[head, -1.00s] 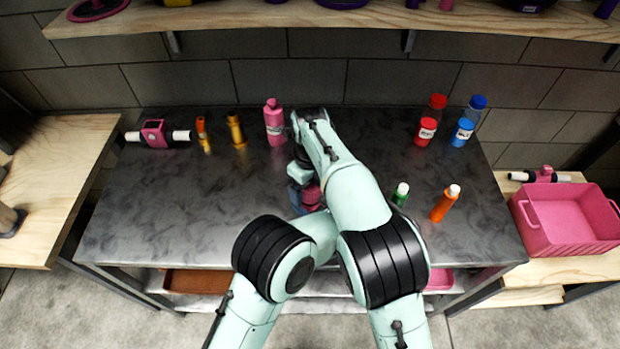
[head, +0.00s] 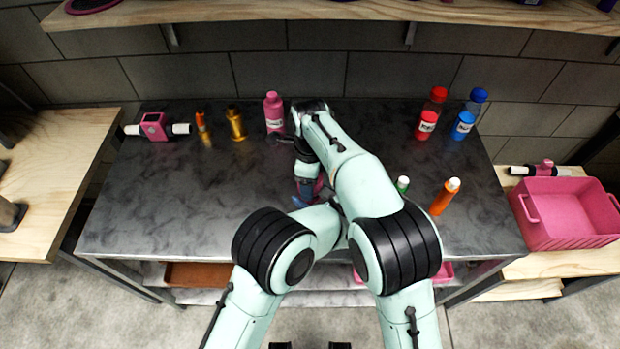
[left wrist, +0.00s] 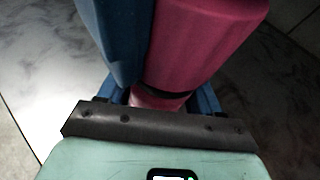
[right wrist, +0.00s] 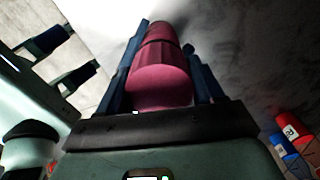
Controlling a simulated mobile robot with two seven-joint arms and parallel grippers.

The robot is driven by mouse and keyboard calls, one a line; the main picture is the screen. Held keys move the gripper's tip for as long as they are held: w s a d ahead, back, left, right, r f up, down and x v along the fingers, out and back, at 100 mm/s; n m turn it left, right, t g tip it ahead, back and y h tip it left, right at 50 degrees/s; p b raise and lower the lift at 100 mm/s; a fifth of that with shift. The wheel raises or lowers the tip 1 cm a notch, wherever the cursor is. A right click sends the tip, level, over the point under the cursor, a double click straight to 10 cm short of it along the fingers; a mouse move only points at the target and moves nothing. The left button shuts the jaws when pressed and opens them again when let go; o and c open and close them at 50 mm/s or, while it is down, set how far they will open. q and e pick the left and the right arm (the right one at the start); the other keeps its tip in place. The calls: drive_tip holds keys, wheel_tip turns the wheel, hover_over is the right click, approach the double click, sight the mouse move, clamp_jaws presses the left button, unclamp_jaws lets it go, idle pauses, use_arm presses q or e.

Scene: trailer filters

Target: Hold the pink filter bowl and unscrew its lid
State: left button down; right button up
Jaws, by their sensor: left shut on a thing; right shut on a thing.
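The pink filter bowl (head: 319,186) is mostly hidden by my arms in the head view, over the middle of the dark table. My left gripper (head: 304,199) is shut on it from the near side. In the left wrist view the pink body (left wrist: 203,42) lies beside a blue finger. My right gripper (head: 308,180) is shut on the upper part from above. In the right wrist view the pink piece (right wrist: 160,78) sits between the blue fingers, with a dark seam across it. I cannot tell exactly where the lid ends and the bowl begins.
A pink bottle (head: 274,112), gold bottle (head: 236,124) and orange bottle (head: 202,127) stand at the back. Red (head: 428,121), blue (head: 465,124), green (head: 402,185) and orange (head: 445,197) bottles stand right. A pink filter housing (head: 154,127) lies back left. A pink crate (head: 567,243) is far right.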

drive_tip(key=o, duration=1.2)
drive_tip(key=shift+c, duration=0.2)
wheel_tip(320, 180, up, 4)
drive_tip(key=shift+f, duration=0.1)
drive_tip(key=shift+r, duration=0.4)
drive_tip(key=shift+c, duration=0.4)
wheel_tip(320, 180, up, 3)
drive_tip(key=m, duration=0.5)
drive_tip(key=shift+f, duration=0.2)
drive_tip(key=shift+r+m, duration=0.25)
drive_tip(key=shift+m, duration=0.45)
wheel_tip(320, 180, down, 8)
drive_tip(key=shift+r, duration=0.15)
